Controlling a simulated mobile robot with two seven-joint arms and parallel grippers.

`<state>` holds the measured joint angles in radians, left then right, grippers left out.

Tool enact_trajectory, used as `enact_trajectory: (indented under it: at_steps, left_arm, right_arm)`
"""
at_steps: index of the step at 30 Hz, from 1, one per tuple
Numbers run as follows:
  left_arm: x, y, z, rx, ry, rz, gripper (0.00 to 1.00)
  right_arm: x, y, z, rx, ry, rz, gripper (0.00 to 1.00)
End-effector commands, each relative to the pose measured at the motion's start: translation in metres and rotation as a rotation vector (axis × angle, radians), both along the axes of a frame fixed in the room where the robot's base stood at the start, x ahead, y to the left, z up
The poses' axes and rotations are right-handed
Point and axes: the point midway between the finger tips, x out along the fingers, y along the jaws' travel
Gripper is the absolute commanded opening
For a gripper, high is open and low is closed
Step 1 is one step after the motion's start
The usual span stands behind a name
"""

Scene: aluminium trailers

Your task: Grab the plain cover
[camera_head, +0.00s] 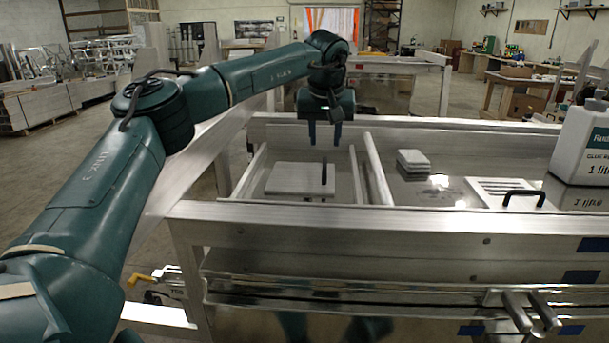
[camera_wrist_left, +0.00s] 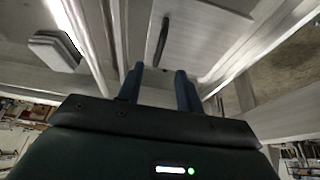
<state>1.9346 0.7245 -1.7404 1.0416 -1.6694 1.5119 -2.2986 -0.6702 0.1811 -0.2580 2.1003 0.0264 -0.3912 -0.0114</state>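The plain cover (camera_head: 290,180) is a flat light-grey plate with an upright black handle (camera_head: 324,174), lying inside the trailer frame at the left. In the left wrist view the plain cover (camera_wrist_left: 195,45) lies beyond the fingertips, and its dark handle (camera_wrist_left: 163,40) shows ahead of the gap between them. My left gripper (camera_head: 325,135) is above and behind the cover, pointing down, with its two fingers apart and nothing between them. It also shows in the left wrist view (camera_wrist_left: 159,75). My right gripper is not in view.
A slotted cover (camera_head: 487,185) with a black handle lies to the right. A small stack of grey blocks (camera_head: 412,160) sits between the covers. A white bottle (camera_head: 583,145) stands at the far right. Metal rails (camera_head: 377,170) flank the plain cover, and the trailer's front beam (camera_head: 400,218) runs before it.

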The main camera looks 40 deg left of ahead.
Motion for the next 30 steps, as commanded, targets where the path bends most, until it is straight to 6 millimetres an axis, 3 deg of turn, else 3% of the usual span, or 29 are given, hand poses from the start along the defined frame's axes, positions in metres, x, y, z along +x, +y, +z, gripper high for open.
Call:
enact_trajectory:
  at_steps: [18, 27, 30]
  left_arm:
    - [0.026, 0.015, -0.067, 0.0, 0.002, 0.0, 0.36]
    - [0.029, 0.016, -0.073, 0.0, 0.0, -0.001, 0.36]
    - [0.029, 0.016, -0.073, 0.0, 0.0, -0.001, 0.29]
  right_arm:
    - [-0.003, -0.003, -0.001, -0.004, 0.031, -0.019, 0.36]
    - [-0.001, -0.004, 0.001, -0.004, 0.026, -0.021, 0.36]
    - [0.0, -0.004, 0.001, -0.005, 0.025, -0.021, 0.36]
